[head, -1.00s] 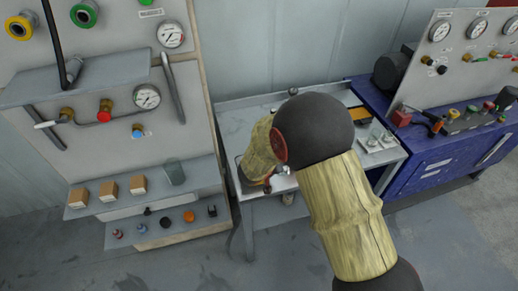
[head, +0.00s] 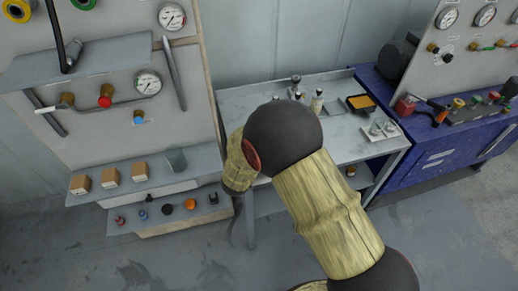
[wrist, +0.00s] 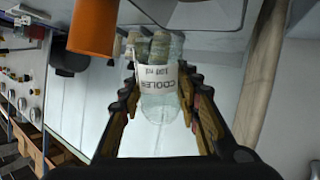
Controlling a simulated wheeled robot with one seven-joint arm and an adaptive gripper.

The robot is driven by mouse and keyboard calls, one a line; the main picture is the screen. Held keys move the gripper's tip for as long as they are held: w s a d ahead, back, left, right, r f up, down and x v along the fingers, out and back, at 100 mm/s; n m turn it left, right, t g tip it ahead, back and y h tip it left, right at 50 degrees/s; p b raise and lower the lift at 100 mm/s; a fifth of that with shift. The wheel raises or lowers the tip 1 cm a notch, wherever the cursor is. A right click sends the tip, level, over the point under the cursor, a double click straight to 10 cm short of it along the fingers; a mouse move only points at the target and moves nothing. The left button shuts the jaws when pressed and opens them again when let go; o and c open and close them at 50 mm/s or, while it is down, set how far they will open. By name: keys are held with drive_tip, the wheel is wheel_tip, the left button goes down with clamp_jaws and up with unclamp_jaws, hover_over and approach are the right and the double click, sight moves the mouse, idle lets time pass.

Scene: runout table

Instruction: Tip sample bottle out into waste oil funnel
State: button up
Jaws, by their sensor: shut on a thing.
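My gripper (wrist: 158,88) is shut on a clear sample bottle (wrist: 160,107) in the wrist view, with a finger on each side. The bottle has a white label reading "COOLER", upside down in this view. I cannot make out liquid in it. An orange round-walled vessel (wrist: 93,27), perhaps the waste oil funnel, is at the upper left of the wrist view, apart from the bottle. In the head view my arm hides the gripper and the bottle, and I cannot pick out the funnel there.
A grey table (head: 342,150) holds small bottles (head: 317,102), a dark tray with orange (head: 362,102) and a pale tray with glassware (head: 383,131). A panel rack with shelves (head: 150,178) stands at left, a blue bench (head: 440,150) at right. Floor in front is open.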

drive_tip(key=shift+w+f+b, duration=0.1)
drive_tip(key=shift+f+b, duration=0.1)
drive_tip(key=shift+b, duration=0.65)
drive_tip(key=t+b, duration=0.1)
drive_tip(key=b, duration=0.1)
drive_tip(key=shift+w+m+b, duration=0.1)
drive_tip(key=shift+m+b, duration=0.2)
drive_tip(key=shift+b, duration=0.05)
drive_tip(key=b, duration=0.2)
drive_tip(key=t+b, duration=0.1)
drive_tip(key=b, duration=0.1)
drive_tip(key=m+t+b, duration=0.1)
drive_tip(key=b, duration=0.2)
drive_tip(key=shift+w+a+r, duration=0.15)
drive_tip(key=shift+w+r, duration=0.1)
drive_tip(key=shift+w, duration=0.1)
drive_tip(key=shift+w+r+t+b, duration=0.1)
drive_tip(key=shift+t+b, duration=0.4)
drive_tip(key=shift+b, duration=0.65)
drive_tip(key=shift+r+m+h+b, duration=0.25)
drive_tip(key=shift+m+h+b, duration=0.05)
drive_tip(key=shift+f, duration=0.1)
